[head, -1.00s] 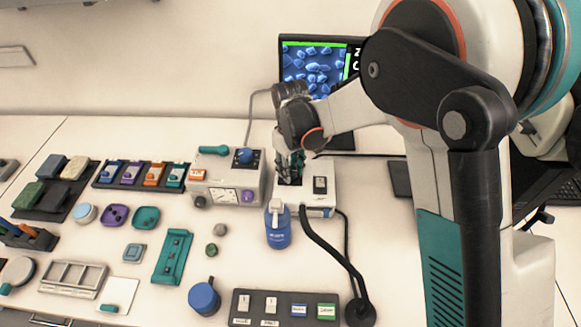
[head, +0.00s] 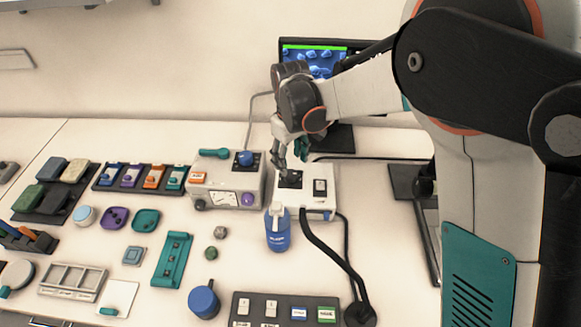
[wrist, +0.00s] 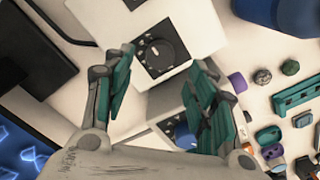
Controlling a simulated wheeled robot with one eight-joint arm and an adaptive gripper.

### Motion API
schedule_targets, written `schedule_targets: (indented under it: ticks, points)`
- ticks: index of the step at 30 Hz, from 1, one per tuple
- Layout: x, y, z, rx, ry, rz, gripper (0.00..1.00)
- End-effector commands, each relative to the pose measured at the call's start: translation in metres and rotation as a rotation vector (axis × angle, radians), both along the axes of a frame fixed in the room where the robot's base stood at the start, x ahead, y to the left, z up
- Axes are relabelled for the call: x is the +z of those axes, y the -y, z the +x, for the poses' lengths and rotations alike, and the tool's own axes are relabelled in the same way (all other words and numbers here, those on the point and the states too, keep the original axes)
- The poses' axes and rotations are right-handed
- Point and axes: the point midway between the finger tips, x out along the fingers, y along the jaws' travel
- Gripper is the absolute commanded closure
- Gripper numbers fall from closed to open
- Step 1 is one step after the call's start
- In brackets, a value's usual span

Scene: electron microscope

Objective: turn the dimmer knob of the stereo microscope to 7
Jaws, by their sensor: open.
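The dimmer knob (wrist: 158,54) is a round black dial with light marks around it on a dark square plate. Its setting is too small to read. It sits on top of a white box (head: 314,204), and in the head view the dark knob plate (head: 291,179) shows just below my gripper (head: 289,153). In the wrist view my gripper (wrist: 166,66) is open and empty, its teal-padded fingers spread to either side of the knob's lower part. The fingers appear apart from the knob, above it.
A blue bottle (head: 278,228) stands close in front of the white box. A grey instrument (head: 227,181) with a blue knob is at its left. A black cable (head: 330,250) runs forward from the box. A monitor (head: 320,66) stands behind.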

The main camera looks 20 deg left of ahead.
Motion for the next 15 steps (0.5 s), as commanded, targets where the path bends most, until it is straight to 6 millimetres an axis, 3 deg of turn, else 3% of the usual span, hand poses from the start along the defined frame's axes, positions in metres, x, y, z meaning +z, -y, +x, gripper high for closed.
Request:
schedule_targets:
  ticks: [6,15]
  points:
    - [0.042,0.000,0.000,0.000,0.000,0.000,0.48]
    - [0.065,0.000,0.000,0.000,0.000,0.000,0.48]
